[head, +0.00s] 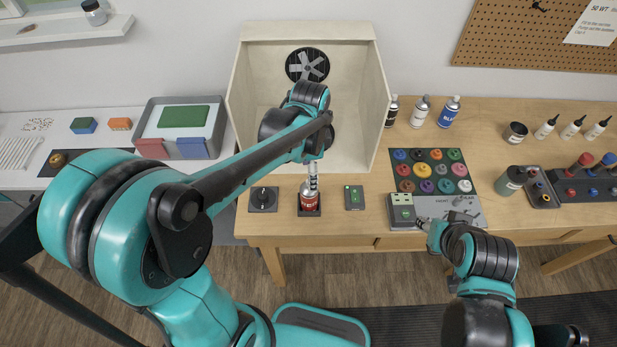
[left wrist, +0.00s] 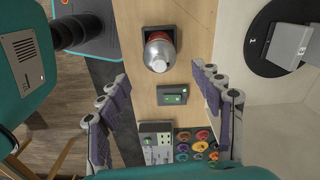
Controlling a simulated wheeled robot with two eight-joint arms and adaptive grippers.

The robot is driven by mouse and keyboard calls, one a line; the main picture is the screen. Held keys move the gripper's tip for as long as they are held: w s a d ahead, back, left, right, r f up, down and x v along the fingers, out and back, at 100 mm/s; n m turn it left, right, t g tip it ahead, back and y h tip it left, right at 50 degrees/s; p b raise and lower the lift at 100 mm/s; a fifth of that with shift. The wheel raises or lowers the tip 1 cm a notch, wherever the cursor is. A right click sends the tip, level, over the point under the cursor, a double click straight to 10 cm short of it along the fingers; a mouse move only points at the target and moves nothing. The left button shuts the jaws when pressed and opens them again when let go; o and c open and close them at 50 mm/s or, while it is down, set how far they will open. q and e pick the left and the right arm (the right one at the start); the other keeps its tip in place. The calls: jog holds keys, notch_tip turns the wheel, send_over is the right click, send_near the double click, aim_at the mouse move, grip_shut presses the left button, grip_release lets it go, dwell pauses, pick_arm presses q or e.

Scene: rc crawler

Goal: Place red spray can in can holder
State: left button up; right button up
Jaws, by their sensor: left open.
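The red spray can (head: 309,198) stands upright on the dark square can holder (head: 309,213) at the front of the table. In the left wrist view the can (left wrist: 160,52) shows its silver top, with the dark holder (left wrist: 172,29) around its base. My left gripper (head: 313,180) is just above the can in the head view. In the left wrist view its fingers (left wrist: 158,74) are spread wide with nothing between them, and the can is apart from both. My right gripper (head: 425,224) is at the green-and-white box; its jaws are too small to judge.
A spray booth (head: 245,95) with a fan stands behind the can. A black knob box (head: 263,199) is left of the holder, and a small green-lit switch box (head: 354,197) is right. The green-and-white box (head: 402,212) and a rack of coloured paint pots (head: 432,172) lie further right.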

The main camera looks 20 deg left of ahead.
pick_arm(q)
jog(key=shift+s+a+r, duration=0.1)
jog(key=shift+s+r, duration=0.05)
jog(key=shift+r, duration=0.25)
jog(key=s+a+r+n+t, duration=0.2)
jog(key=s+n+t, duration=0.1)
jog(key=s+n, duration=0.2)
jog(key=s+a+r+n+t, duration=0.2)
jog(key=s+r+n+t, duration=0.1)
jog(key=n, duration=0.5)
jog(key=shift+s+a+t, duration=0.25)
jog(key=shift+s+t, duration=0.35)
jog(key=shift+s, duration=0.4)
notch_tip(320, 180, down, 11)
jog(key=b, duration=1.1)
jog(key=shift+f, duration=0.1)
